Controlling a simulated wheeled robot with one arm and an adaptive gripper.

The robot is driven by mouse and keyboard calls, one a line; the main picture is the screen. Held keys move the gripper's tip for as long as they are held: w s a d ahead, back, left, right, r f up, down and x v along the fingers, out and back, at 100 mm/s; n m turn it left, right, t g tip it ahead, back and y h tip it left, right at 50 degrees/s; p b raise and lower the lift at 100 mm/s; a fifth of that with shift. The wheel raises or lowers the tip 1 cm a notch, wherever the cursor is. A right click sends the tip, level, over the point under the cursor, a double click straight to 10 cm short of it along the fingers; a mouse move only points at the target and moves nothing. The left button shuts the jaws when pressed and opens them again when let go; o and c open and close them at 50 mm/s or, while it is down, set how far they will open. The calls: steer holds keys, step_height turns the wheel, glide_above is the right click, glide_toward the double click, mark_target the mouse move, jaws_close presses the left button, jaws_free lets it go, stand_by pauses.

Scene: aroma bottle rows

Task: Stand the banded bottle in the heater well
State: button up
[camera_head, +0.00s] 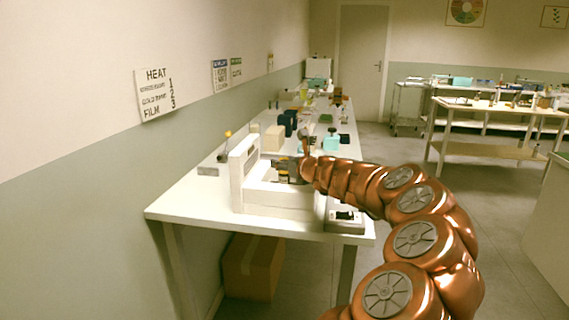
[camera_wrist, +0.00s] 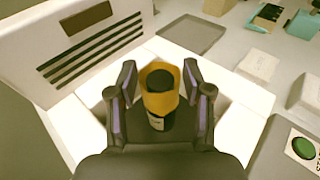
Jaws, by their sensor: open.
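The banded bottle (camera_wrist: 158,121) is in the middle of the wrist view, dark, with a dark cap, a pale label and an orange-yellow band or collar around its upper part. My gripper (camera_wrist: 161,78) is open, with one finger on each side of the bottle; small gaps seem to show. The white heater unit (camera_wrist: 60,60) with a slotted upright panel stands behind and around it. In the head view the heater unit (camera_head: 275,200) is at the near end of the bench, with my gripper (camera_head: 298,172) over it. The bottle's base and the well are hidden.
A grey tray (camera_wrist: 190,34) lies beyond the heater. A control box with a green button (camera_wrist: 303,147) is at the right. Farther along the bench (camera_head: 190,211) stand a teal-bodied bottle (camera_head: 331,141), a beige box (camera_head: 274,137) and several small items.

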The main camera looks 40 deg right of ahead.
steer(key=shift+r, duration=0.15)
steer(key=shift+s+r, duration=0.1)
steer(key=shift+s, duration=0.2)
steer(key=p+v, duration=0.1)
steer(key=v, duration=1)
steer(key=shift+s+a, duration=0.1)
steer(key=shift+s, duration=0.05)
